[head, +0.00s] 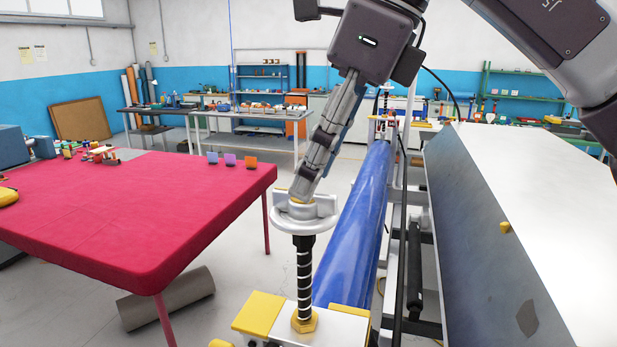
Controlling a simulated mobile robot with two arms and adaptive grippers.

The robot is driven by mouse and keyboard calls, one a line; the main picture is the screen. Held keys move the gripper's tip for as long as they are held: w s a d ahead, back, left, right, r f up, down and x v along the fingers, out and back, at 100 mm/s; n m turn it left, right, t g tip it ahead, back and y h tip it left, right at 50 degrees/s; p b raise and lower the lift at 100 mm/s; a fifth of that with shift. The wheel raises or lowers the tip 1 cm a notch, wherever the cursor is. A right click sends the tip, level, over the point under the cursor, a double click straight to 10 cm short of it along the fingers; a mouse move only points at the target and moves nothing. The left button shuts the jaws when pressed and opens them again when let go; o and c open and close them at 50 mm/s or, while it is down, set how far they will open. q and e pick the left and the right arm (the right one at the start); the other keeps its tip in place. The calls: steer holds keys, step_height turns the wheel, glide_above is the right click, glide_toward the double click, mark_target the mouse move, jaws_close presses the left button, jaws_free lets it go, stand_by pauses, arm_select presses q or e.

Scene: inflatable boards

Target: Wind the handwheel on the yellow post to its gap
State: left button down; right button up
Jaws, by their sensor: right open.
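A grey handwheel (318,216) sits on top of a dark threaded screw (304,270). The screw stands upright in a yellow nut (304,321) on a white block with yellow parts (258,313). My right gripper (304,192) comes down from above at a tilt, with its fingertips at the hub of the handwheel. It is open; whether its fingers touch the wheel I cannot tell. The fingers hide part of the wheel's far side. I cannot make out a gap. My left gripper is not in view.
A blue roll (355,240) runs away behind the screw, beside a large grey metal panel (500,230) on the right. A red-covered table (130,215) with small items stands left. A grey cylinder (166,297) lies under it.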

steer(key=x, duration=0.2)
steer(key=shift+w+a+f, duration=0.1)
steer(key=shift+w+f, duration=0.2)
steer(key=shift+f, duration=0.05)
steer(key=shift+s, duration=0.1)
steer(key=c, duration=0.3)
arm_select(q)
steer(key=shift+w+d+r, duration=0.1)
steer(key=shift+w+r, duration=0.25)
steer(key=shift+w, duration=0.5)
arm_select(e)
steer(key=c, duration=0.8)
